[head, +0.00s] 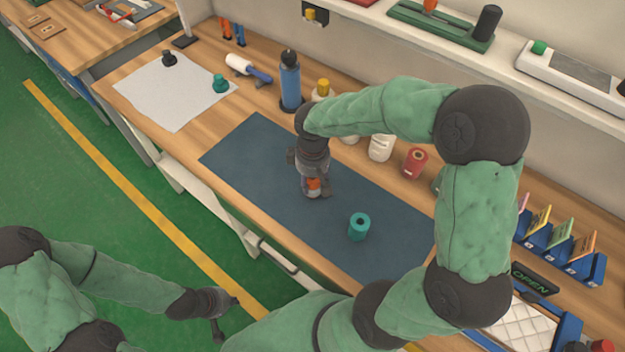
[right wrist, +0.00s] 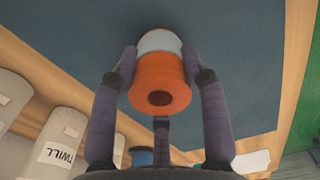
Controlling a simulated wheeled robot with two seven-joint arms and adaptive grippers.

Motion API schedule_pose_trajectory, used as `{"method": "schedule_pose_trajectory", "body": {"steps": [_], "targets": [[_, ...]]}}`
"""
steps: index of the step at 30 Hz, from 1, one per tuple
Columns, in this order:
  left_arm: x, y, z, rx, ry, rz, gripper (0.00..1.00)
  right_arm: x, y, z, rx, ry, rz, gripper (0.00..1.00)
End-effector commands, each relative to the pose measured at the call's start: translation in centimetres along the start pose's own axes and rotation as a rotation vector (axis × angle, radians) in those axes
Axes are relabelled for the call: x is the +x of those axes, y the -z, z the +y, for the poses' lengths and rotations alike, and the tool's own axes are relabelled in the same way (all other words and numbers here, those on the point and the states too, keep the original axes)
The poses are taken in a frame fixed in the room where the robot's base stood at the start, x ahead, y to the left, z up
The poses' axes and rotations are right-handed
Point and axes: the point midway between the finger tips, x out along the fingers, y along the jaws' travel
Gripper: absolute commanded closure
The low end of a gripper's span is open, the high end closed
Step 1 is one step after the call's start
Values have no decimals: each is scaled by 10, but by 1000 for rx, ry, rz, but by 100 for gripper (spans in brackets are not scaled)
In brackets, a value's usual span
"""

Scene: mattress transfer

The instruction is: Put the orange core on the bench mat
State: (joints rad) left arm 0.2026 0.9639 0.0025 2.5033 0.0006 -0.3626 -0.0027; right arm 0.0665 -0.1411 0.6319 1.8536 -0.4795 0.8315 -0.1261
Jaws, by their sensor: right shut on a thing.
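The orange core (right wrist: 160,82) is a spool with a pale grey band, held between the fingers of my right gripper (right wrist: 160,72). In the head view the core (head: 313,184) shows partly between the fingers of my right gripper (head: 313,186), over the middle of the bench mat. The dark blue bench mat (head: 250,150) lies flat on the wooden bench. I cannot tell whether the core touches the mat. My left gripper (head: 226,316) is off the bench at lower left, above the green floor, fingers apart and empty.
A teal spool (head: 359,227) stands on the mat, right of my right gripper. A blue bottle (head: 290,82), a red spool (head: 415,163) and white spools (head: 381,147) stand behind the mat. A white sheet (head: 165,95) lies at left. The mat's left part is clear.

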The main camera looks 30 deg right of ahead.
Motion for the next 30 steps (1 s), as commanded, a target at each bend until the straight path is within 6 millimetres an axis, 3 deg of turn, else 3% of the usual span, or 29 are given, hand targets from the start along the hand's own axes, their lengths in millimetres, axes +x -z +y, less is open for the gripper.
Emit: {"method": "schedule_pose_trajectory", "body": {"steps": [6,7,9,22,30], "targets": [[2,0,-1,0,0,0,100,4,0,0,0,0,0,93],[2,0,-1,0,0,0,100,4,0,0,0,0,0,47],[2,0,-1,0,0,0,100,3,0,0,-1,0,0,31],[-2,0,1,0,0,0,100,-4,0,0,-1,-1,1,31],[-17,-1,6,0,0,0,100,-52,1,0,-1,-2,4,31]]}}
